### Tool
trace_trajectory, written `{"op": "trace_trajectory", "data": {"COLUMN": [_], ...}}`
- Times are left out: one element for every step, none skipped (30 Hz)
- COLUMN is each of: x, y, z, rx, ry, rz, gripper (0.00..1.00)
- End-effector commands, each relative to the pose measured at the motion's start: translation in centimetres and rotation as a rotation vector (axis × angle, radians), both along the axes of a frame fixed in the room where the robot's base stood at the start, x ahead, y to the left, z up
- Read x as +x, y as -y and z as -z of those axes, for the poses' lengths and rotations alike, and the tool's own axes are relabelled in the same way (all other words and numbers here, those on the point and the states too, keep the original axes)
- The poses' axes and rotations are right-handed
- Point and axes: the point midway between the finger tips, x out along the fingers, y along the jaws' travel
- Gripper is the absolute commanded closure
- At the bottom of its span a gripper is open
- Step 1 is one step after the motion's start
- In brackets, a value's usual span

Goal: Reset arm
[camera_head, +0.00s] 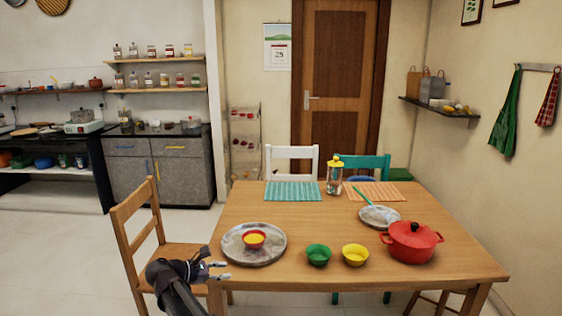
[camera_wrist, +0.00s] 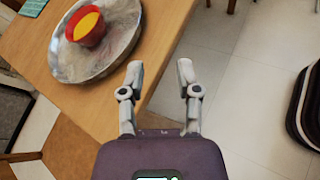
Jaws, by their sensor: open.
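My gripper (camera_head: 222,270) is at the near left corner of the wooden table, close to the metal plate. In the wrist view my gripper (camera_wrist: 160,80) is open, with nothing between its two fingers; the table edge and floor lie beyond them. My arm reaches up from the bottom of the head view. The round grey metal plate (camera_head: 235,257) lies on the table. A red bowl (camera_head: 250,246) with yellow inside stands on the plate. The bowl also shows in the wrist view (camera_wrist: 79,36).
On the table (camera_head: 300,220) stand a green bowl (camera_head: 318,256), a yellow bowl (camera_head: 355,255), a red lidded pot (camera_head: 411,245), a plate with a green-handled utensil (camera_head: 379,217) and a jar (camera_head: 334,178). A wooden chair (camera_head: 150,240) stands left, close to my arm.

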Motion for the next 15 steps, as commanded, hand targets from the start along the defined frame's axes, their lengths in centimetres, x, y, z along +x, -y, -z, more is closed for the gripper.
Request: {"op": "trace_trajectory", "data": {"x": [0.0,0.0,0.0,0.0,0.0,0.0,0.0,0.0,0.1,0.1,0.1,0.1,0.1,0.2,0.2], "y": [0.0,0.0,0.0,0.0,0.0,0.3,0.7,1.0,1.4,1.7,1.9,2.3,2.7,3.0,3.5], "z": [0.0,0.0,0.0,0.0,0.0,0.1,0.2,0.3,0.4,0.5,0.5,0.7,0.8,0.9,1.1], "rx": [0.000,0.000,0.000,0.000,0.000,0.004,0.012,0.020,0.028,0.036,0.041,0.052,0.062,0.070,0.081], "ry": [0.000,0.000,0.000,0.000,0.000,0.000,0.002,0.002,0.003,0.004,0.005,0.007,0.008,0.009,0.012], "rz": [0.000,0.000,0.000,0.000,0.001,0.005,0.011,0.016,0.023,0.029,0.035,0.043,0.050,0.057,0.066], "gripper": [0.57,0.57,0.57,0.57,0.57,0.57,0.57,0.57,0.57,0.57,0.57,0.57,0.57,0.57,0.57]}}
